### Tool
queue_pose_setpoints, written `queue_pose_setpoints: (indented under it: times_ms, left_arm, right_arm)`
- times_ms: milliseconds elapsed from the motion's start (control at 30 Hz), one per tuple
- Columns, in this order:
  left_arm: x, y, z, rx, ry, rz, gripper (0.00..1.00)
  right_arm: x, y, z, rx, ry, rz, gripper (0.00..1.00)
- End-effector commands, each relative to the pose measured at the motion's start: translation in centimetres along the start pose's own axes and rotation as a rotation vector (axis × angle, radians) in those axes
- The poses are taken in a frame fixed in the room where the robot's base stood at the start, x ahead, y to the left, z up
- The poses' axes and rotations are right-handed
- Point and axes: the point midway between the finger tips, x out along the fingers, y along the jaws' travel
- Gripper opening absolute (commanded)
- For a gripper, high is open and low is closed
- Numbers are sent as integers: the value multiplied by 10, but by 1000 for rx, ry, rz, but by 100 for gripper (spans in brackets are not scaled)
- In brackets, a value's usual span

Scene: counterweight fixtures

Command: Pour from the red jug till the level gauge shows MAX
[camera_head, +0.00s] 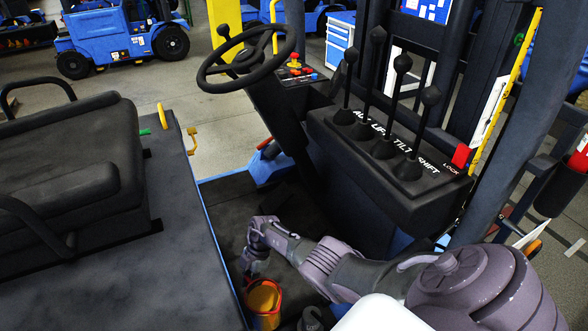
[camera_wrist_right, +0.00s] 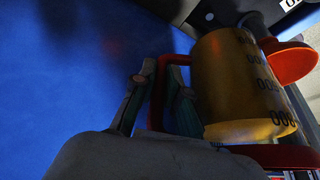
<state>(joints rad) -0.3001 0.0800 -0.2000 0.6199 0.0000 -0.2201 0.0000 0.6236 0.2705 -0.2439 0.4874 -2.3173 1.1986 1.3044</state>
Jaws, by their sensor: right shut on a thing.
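The red jug (camera_head: 264,300) shows at the bottom of the head view, low beside the seat platform, with a red rim and amber body. In the right wrist view the jug (camera_wrist_right: 232,85) has dark numerals on its amber side and red parts at its ends. My right gripper (camera_head: 247,266) reaches down to the jug. In the right wrist view its fingers (camera_wrist_right: 160,80) are on both sides of the jug's red handle, shut on it. I cannot tell the jug's exact tilt. I cannot make out a level gauge in either view. My left gripper is not in view.
A steering wheel (camera_head: 245,57) and a black lever console (camera_head: 390,165) stand beyond my right arm. A black seat (camera_head: 70,165) is on the left. A small dark fitting (camera_head: 311,319) lies right of the jug. The floor well (camera_head: 235,205) has some free room.

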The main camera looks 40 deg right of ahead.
Motion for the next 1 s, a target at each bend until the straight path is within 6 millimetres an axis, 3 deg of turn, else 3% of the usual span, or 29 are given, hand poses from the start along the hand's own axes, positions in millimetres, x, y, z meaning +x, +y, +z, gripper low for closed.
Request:
queue_pose_setpoints:
  times_ms: [700,1000]
  left_arm:
    - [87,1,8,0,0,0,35]
    - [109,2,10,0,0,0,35]
  right_arm:
    - [84,4,34,1,2,3,0]
    - [105,4,43,0,2,2,0]
